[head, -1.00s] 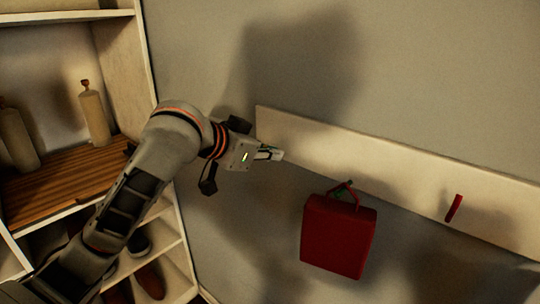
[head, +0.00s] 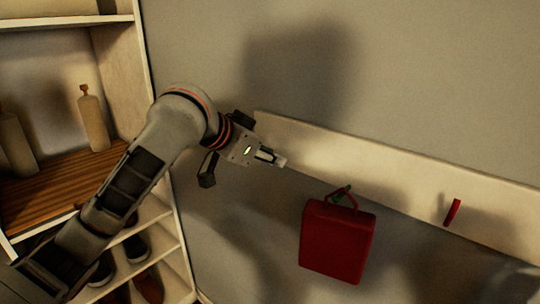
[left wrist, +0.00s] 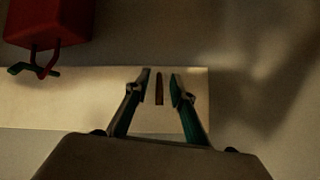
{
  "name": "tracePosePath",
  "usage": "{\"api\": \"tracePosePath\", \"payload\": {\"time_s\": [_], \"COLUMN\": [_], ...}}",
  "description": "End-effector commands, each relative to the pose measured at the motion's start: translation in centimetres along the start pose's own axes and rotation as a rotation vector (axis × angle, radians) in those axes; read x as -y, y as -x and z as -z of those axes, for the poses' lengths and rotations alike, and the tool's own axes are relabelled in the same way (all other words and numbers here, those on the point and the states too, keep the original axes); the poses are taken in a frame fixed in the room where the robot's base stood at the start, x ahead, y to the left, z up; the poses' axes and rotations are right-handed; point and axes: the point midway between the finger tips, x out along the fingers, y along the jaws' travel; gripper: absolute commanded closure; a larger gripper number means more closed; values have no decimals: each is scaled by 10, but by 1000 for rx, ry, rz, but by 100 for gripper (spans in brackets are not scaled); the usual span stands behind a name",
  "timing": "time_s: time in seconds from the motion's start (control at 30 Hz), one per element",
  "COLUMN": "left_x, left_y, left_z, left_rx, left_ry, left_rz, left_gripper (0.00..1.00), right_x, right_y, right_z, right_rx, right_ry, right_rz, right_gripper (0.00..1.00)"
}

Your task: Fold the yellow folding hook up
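In the left wrist view, a thin upright brownish-yellow hook (left wrist: 159,88) stands out against the cream board (left wrist: 60,105), near the board's end. It looks like the yellow folding hook, but the light is dim. My left gripper (left wrist: 160,80) is open, with one finger on each side of this hook and a gap showing on both sides. In the head view my left gripper (head: 278,160) is at the left part of the board (head: 400,170), and the yellow hook cannot be made out there. My right gripper is in neither view.
A red bag (head: 336,240) hangs from a green hook (head: 340,194) right of my left gripper. A red hook (head: 452,212) is further right on the board. A shelf (head: 150,150) with bottles and shoes stands at the left. The wall above the board is clear.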

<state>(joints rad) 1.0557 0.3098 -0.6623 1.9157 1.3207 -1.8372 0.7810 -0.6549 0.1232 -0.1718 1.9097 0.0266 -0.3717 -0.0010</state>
Motion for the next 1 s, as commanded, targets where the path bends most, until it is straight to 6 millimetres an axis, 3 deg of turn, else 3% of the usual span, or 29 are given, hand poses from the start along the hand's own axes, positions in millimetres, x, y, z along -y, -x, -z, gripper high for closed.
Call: {"api": "tracePosePath", "payload": {"time_s": [0.23, 0.37, 0.8, 1.0], "left_x": [0, 0, 2, 1], "left_y": [1, 12, 95, 116], "left_z": [0, 1, 0, 0], "left_rx": [-1, -3, -2, -1], "left_ry": [1, 0, -3, 0], "left_rz": [-2, 0, 5, 1], "left_gripper": [77, 77, 77, 77], "right_x": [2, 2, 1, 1], "right_y": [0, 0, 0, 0], "right_z": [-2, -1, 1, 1], "right_rx": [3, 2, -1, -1], "right_ry": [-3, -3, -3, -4], "right_rz": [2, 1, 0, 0], "right_gripper": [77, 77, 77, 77]}}
